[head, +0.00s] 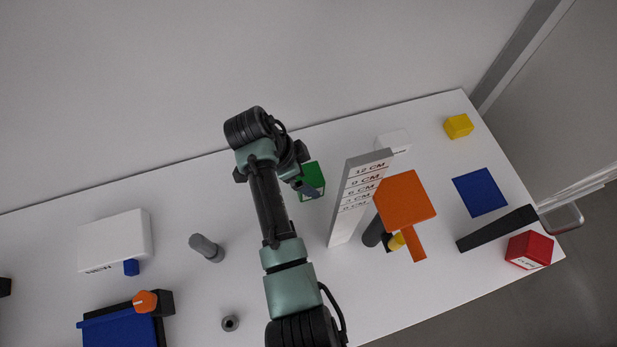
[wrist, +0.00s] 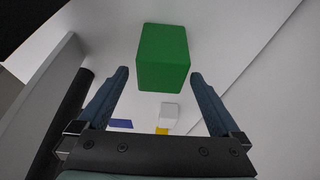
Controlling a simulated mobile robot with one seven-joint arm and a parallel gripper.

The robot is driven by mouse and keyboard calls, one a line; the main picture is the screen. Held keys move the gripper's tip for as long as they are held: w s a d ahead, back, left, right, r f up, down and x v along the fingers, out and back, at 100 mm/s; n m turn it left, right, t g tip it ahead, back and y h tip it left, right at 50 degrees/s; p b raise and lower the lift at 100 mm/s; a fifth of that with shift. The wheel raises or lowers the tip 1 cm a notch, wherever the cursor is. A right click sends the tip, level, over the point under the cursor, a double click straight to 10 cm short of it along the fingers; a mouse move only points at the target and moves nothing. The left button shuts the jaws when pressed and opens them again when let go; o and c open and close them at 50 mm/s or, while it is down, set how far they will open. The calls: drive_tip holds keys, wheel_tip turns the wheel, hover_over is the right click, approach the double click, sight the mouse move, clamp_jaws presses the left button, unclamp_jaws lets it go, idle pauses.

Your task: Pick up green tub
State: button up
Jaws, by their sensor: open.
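The green tub (wrist: 163,55) is a green box shape in the wrist view, just beyond my fingertips and centred between them. In the head view the green tub (head: 313,176) stands on the white table, partly hidden by my gripper and arm. My gripper (wrist: 160,78) is open, with a blue-grey finger on each side and nothing between them. In the head view only a part of a finger of my gripper (head: 306,188) shows in front of the tub. I cannot tell whether the fingers touch it.
A tall height gauge (head: 354,200) stands close right of the tub. Beyond it are an orange paddle shape (head: 405,200), a white block (head: 393,141), a yellow block (head: 458,126), a blue square (head: 480,191) and a red box (head: 530,250). A grey cylinder (head: 206,248) lies left of my arm.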

drive_tip(key=shift+p+x, duration=0.55)
drive_tip(key=shift+x, duration=1.95)
drive_tip(key=c, duration=1.2)
drive_tip(key=shift+c, duration=0.9)
drive_tip(key=shift+r, duration=0.15)
